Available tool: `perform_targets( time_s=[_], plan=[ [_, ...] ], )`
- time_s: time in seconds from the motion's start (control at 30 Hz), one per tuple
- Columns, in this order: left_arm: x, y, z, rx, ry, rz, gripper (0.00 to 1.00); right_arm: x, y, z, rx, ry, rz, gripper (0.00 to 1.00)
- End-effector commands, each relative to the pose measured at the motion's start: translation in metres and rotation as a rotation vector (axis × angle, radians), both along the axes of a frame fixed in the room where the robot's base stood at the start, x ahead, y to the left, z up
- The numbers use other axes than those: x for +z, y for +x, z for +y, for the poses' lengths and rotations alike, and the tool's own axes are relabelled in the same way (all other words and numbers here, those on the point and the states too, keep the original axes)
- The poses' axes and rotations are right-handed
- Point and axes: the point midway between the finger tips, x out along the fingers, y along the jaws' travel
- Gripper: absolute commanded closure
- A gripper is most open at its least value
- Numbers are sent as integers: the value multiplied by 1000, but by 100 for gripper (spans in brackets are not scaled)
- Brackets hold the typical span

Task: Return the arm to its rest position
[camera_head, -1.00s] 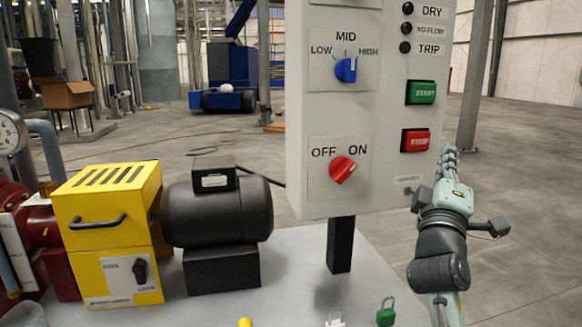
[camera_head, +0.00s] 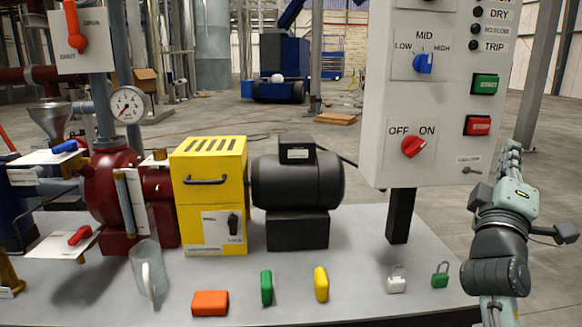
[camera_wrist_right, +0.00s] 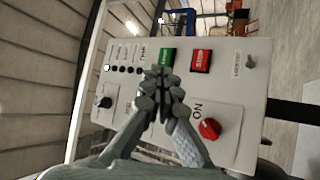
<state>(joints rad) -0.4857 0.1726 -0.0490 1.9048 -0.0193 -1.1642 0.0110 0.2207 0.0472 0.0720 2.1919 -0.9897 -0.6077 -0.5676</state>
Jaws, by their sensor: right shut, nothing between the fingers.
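My right gripper (camera_head: 511,158) is at the right of the head view, beside the lower right edge of the control panel (camera_head: 375,150). In the right wrist view its fingers (camera_wrist_right: 163,85) are closed together with nothing between them. They show in front of the panel, below the green button (camera_wrist_right: 167,57); whether they touch it cannot be told, though in the head view the hand appears apart from the panel. My right arm rises from the bottom right corner. My left gripper is not in view.
The grey table (camera_head: 345,285) carries a yellow guard box (camera_head: 208,180), a black motor (camera_head: 297,182), a red pump (camera_head: 112,200), a clear jug (camera_head: 150,275), an orange block (camera_head: 210,303) and several padlocks near its front edge. Open floor (camera_head: 560,200) lies right of the panel.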

Motion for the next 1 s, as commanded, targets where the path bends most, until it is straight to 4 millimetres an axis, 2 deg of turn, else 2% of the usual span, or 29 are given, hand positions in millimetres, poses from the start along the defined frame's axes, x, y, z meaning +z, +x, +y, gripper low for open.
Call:
perform_targets(
  time_s=[0.03, 0.1, 0.27, 0.37, 0.47, 0.57, 0.6, 0.7, 0.77, 0.8, 0.87, 0.9, 1.0],
  plan=[
    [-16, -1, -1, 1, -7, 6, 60, -3, 1, 0, 1, 3, 5, 100],
    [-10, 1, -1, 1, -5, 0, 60, -34, 9, 0, 31, 59, 53, 100],
    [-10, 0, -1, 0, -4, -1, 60, -94, 20, 3, 86, 183, 142, 100],
    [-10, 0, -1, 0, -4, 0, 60, -140, 24, 6, 116, 274, 210, 100],
    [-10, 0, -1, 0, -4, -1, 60, -195, 23, 10, 142, 384, 292, 100],
    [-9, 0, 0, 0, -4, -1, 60, -264, 13, 16, 157, 522, 396, 100],
    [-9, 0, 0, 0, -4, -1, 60, -293, 6, 20, 159, 584, 441, 100],
    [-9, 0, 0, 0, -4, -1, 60, -366, -19, 31, 150, 740, 557, 100],
    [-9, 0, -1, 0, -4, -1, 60, -408, -39, 38, 134, 832, 624, 100],
    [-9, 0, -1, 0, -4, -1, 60, -434, -54, 42, 119, 891, 668, 100],
    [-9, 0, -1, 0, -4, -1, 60, -472, -79, 50, 91, 982, 734, 100],
    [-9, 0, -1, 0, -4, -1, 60, -496, -98, 56, 69, 1040, 780, 100],
    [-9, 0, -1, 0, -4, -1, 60, -549, -147, 69, 4, 1178, 882, 100]
  ],
)
